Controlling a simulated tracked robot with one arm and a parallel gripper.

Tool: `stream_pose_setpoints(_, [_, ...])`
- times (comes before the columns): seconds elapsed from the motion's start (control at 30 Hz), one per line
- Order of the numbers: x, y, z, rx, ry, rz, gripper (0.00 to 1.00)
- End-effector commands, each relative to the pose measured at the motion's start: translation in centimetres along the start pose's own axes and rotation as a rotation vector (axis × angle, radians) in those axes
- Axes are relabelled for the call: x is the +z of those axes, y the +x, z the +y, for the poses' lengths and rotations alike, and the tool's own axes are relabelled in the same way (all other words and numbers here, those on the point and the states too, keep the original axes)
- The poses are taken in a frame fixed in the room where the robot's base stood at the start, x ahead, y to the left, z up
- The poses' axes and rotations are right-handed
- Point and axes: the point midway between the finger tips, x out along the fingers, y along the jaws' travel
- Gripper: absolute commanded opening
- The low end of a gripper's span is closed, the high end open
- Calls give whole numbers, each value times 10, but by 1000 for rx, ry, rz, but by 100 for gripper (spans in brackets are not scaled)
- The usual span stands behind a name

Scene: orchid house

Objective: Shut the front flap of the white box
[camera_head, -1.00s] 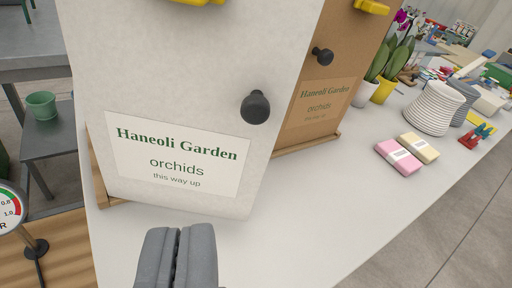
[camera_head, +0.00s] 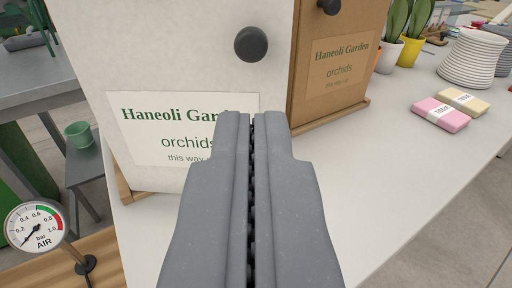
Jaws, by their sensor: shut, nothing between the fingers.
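The white box (camera_head: 180,60) stands upright on the light bench, on a thin wooden base. Its front panel, the flap, bears a dark round knob (camera_head: 251,43) and a "Haneoli Garden orchids" label (camera_head: 150,135). From here I cannot tell how far the flap stands open. My gripper (camera_head: 252,118) is shut and empty, its grey fingers pointing at the panel. The fingertips lie below the knob in the picture and cover the label's right part. Whether they touch the panel is unclear. The panel's lower right edge is hidden behind my gripper.
A brown box (camera_head: 340,60) with a similar knob and label stands close to the right. Pink (camera_head: 440,114) and yellow (camera_head: 463,101) packets, potted plants and stacked white pots (camera_head: 472,57) are further right. An air gauge (camera_head: 36,226) stands left. The bench's right front is clear.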

Motion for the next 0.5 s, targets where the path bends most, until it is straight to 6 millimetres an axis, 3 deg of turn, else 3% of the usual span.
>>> stream_pose_setpoints(0.5, [0,70,0,0,-1,6,0])
